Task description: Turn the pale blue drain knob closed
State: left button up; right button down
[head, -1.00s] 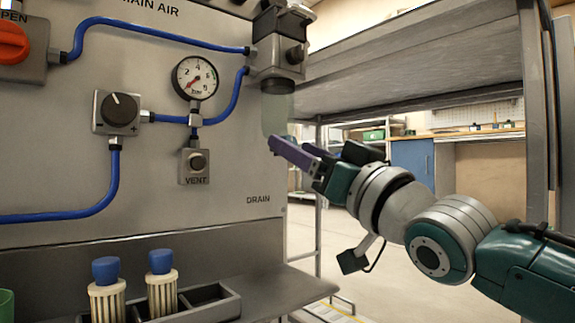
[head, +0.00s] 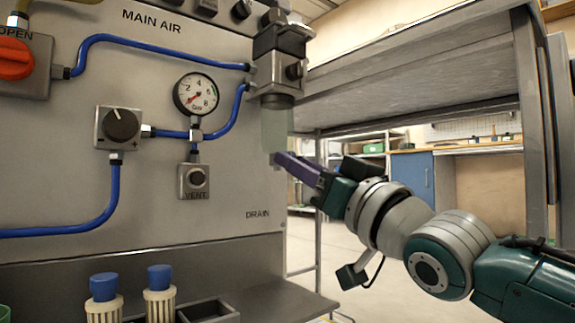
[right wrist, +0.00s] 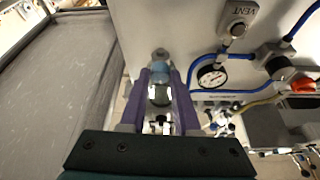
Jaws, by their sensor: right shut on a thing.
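The pale blue drain knob (right wrist: 162,66) shows in the right wrist view, between the tips of the two purple fingers of my right gripper (right wrist: 160,72). The gripper is shut on it. In the head view my right gripper (head: 281,160) reaches in from the right, its purple fingers at the lower end of the translucent filter bowl (head: 275,130). The knob is hidden or too small to make out there. The word DRAIN stands on the panel below. I cannot tell the knob's turn angle. My left gripper is not in view.
The grey panel (head: 60,190) carries a pressure gauge (head: 196,94), a regulator knob (head: 121,125), a vent button (head: 195,180), an orange knob (head: 14,60) and blue hoses. Blue-capped filters (head: 159,300) stand below. A grey shelf (head: 420,95) lies behind my right arm.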

jog(key=shift+n+g+y+p, duration=0.35)
jog(key=shift+n+y, duration=0.15)
jog(key=shift+n, duration=0.6)
jog(key=c, duration=0.6)
grip_release()
jog(key=shift+d, duration=0.1)
jog(key=p+v, duration=0.6)
jog(key=v, duration=0.4)
